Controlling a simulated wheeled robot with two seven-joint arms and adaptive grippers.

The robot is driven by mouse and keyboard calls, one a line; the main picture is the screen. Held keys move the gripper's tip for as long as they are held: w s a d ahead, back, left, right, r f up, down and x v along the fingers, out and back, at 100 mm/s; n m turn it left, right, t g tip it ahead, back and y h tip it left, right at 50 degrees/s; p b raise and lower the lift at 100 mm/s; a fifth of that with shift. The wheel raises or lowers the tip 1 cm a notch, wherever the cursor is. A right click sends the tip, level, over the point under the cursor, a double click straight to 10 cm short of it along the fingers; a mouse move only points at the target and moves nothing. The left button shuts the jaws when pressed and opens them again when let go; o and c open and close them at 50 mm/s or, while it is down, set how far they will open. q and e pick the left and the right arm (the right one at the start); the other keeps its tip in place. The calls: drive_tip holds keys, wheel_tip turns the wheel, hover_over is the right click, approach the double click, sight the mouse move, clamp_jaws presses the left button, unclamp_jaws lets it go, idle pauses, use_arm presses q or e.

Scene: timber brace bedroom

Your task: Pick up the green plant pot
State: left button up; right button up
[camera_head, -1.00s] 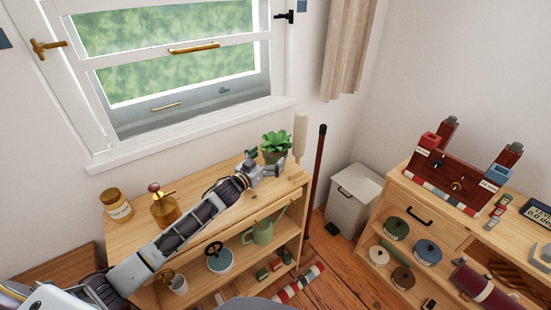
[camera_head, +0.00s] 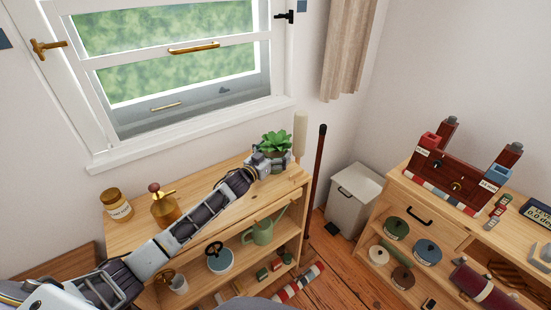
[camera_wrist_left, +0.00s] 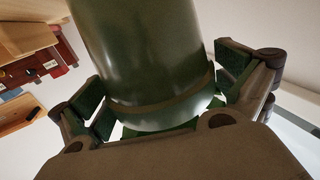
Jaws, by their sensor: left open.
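The green plant pot (camera_wrist_left: 145,60) holds a leafy green plant (camera_head: 275,143) and stands at the right end of the wooden shelf's top. In the head view the pot is mostly hidden behind my left gripper (camera_head: 272,164). In the left wrist view the pot fills the middle, between the two spread fingers of my left gripper (camera_wrist_left: 165,95). The fingers are open on both sides of it, with small gaps showing. My right gripper is not in view.
A brass sprayer (camera_head: 164,205) and an amber jar (camera_head: 117,205) stand on the wooden shelf (camera_head: 140,232) to the left. The window sill (camera_head: 190,137) runs behind.

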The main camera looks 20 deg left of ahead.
sight(275, 134)
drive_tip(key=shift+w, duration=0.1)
use_arm(q)
drive_tip(key=c, duration=1.5)
drive_tip(key=shift+o, duration=0.2)
drive_tip(key=shift+r, duration=0.15)
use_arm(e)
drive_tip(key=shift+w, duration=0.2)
use_arm(q)
drive_tip(key=shift+r, duration=0.1)
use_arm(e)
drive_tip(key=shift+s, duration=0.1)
use_arm(q)
drive_tip(key=shift+r, duration=0.45)
wheel_tip(275, 134, up, 8)
drive_tip(key=shift+r+p, duration=0.1)
drive_tip(key=shift+p, duration=0.25)
drive_tip(key=shift+r, duration=0.3)
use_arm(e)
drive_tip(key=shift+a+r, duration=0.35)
